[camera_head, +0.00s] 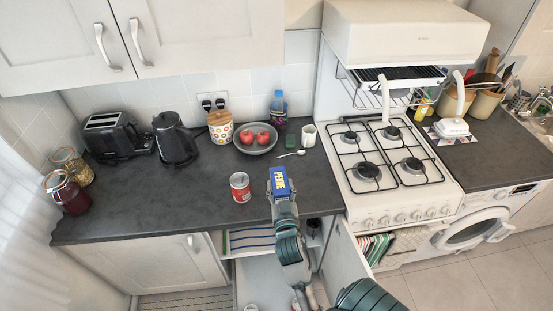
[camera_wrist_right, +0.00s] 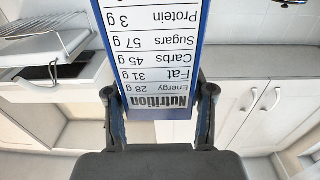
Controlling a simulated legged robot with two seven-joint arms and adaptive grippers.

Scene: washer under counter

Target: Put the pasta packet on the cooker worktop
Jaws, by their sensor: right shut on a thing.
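The pasta packet (camera_head: 279,181) is blue with a white panel. It is over the front part of the dark left-hand worktop (camera_head: 150,210), to the right of a red can. Whether its base touches the worktop cannot be told. My right gripper (camera_head: 283,203) is shut on its lower part from the front. In the right wrist view the packet (camera_wrist_right: 150,50) stands between both fingers (camera_wrist_right: 160,110), its nutrition label upside down. The white cooker (camera_head: 385,175) with its hob stands to the right of this worktop. My left gripper is not in view.
The red can (camera_head: 240,187) is close left of the packet. Behind are a bowl of red fruit (camera_head: 256,138), a spoon (camera_head: 291,154), a mug (camera_head: 308,135) and a bottle (camera_head: 278,110). An open cupboard door (camera_head: 345,250) sticks out below. The worktop's left-front area is clear.

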